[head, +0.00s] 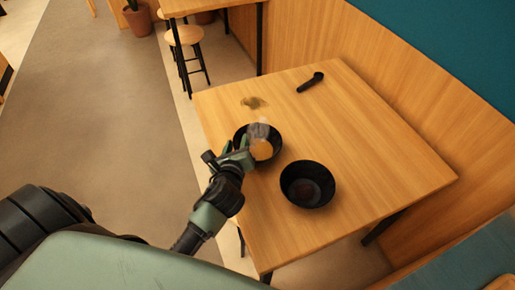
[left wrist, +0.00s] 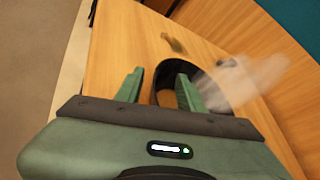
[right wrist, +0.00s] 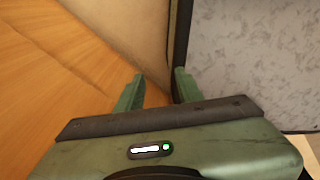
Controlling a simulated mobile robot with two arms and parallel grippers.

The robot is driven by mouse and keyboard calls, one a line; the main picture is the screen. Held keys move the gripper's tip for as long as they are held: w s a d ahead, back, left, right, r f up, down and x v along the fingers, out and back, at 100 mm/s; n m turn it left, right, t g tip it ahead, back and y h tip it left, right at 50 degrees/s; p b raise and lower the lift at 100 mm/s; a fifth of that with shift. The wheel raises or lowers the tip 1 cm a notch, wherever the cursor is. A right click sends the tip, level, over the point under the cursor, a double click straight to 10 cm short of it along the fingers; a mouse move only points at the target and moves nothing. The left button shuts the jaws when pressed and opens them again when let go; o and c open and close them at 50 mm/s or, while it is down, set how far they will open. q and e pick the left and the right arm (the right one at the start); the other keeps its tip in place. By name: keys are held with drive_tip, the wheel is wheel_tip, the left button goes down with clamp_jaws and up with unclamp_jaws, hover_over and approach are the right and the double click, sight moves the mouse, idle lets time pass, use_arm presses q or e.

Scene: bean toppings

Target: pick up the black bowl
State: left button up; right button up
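Two black bowls stand on the wooden table. One bowl (head: 274,136) is beside my left gripper (head: 240,152); the other bowl (head: 296,190) is nearer and to the right, with nothing touching it. In the left wrist view the first bowl (left wrist: 168,70) shows dark between and beyond the fingers of my left gripper (left wrist: 160,72). These fingers are apart; I cannot tell whether they touch the bowl. A clear, blurred object (left wrist: 240,82) with a round orange-brown part (head: 261,149) is at the same bowl, overlapping it. My right gripper (right wrist: 160,73) is open and empty, away from the bowls.
The wooden table (head: 385,165) is clear on its right side. A small black object (head: 311,82) lies at the back. A blurred brownish patch (head: 254,103) is beyond the first bowl. A wooden wall panel (head: 410,85) borders the table. A stool (head: 186,36) stands behind.

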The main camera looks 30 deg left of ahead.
use_arm(q)
drive_tip(key=shift+w+a+f, duration=0.2)
drive_tip(key=shift+w+f, duration=0.05)
drive_tip(key=shift+w, duration=0.2)
drive_tip(key=shift+r, duration=0.1)
clamp_jaws()
